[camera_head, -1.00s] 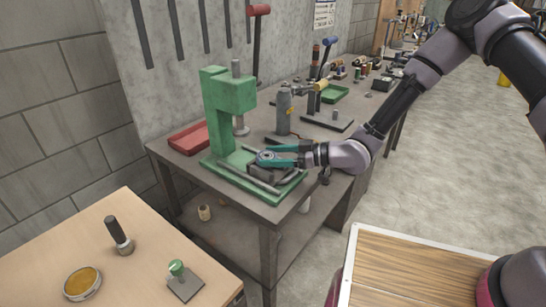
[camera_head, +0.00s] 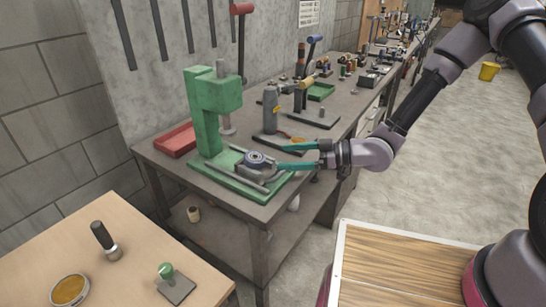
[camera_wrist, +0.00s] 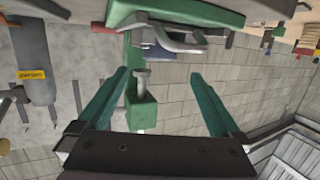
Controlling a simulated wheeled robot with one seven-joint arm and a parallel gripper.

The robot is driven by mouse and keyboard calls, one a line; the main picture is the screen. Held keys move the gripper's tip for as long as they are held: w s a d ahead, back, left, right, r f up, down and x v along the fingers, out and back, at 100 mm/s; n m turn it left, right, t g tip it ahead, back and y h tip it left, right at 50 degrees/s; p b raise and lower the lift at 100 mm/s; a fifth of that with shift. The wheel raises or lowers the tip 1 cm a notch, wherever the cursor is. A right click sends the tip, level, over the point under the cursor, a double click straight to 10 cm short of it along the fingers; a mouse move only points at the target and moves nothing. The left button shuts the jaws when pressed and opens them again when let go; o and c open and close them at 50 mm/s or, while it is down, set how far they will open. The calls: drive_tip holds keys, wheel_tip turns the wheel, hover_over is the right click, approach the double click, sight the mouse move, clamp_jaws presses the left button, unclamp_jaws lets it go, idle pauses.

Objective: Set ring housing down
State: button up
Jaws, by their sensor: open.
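The ring housing (camera_head: 257,159) is a dark grey, round-topped part. It sits on the base of the green press (camera_head: 212,115), between the light metal rails of the green base plate (camera_head: 222,180). My gripper (camera_head: 284,158) is open, with its teal fingers just right of the housing and apart from it. In the wrist view my gripper (camera_wrist: 162,80) has its two teal fingers spread wide with nothing between them. That view is upside down and shows the green press (camera_wrist: 141,113) and part of its base at the top.
A red tray (camera_head: 177,140) lies left of the press on the grey bench. A grey cylinder tool (camera_head: 270,110) and a green tray (camera_head: 320,92) stand behind my gripper. A wooden table (camera_head: 125,270) at the lower left holds a dark-handled stamp, a round dish and a green-knobbed piece.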

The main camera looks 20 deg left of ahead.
drive_tip(key=shift+v, duration=1)
drive_tip(key=w+d+r+m+t+h, duration=0.2)
drive_tip(key=w+d+t+h, duration=0.1)
drive_tip(key=w+d, duration=0.25)
drive_tip(key=w+d+r+m+t+h, duration=0.2)
drive_tip(key=w+d+h, duration=0.25)
drive_tip(key=w, duration=0.25)
drive_tip(key=w+d+r+m+t+h, duration=0.2)
drive_tip(key=d+r+m+h, duration=0.1)
drive_tip(key=d+r, duration=0.4)
drive_tip(key=w+d+r+m+t+h, duration=0.25)
drive_tip(key=d+r, duration=0.25)
drive_tip(key=d, duration=0.4)
drive_tip(key=s+d+r+m+h, duration=0.3)
drive_tip(key=s+d+r+m, duration=0.55)
drive_tip(key=d+r, duration=0.3)
drive_tip(key=s+r+m+y, duration=0.1)
drive_tip(key=s+r+m, duration=0.1)
drive_tip(key=s, duration=0.5)
drive_tip(key=s+r+m+y, duration=0.1)
drive_tip(key=s+r+m, duration=0.2)
drive_tip(key=s+r, duration=0.2)
drive_tip(key=s+g, duration=0.1)
drive_tip(key=s, duration=0.2)
drive_tip(key=shift+s+r, duration=0.2)
drive_tip(key=shift+r, duration=0.1)
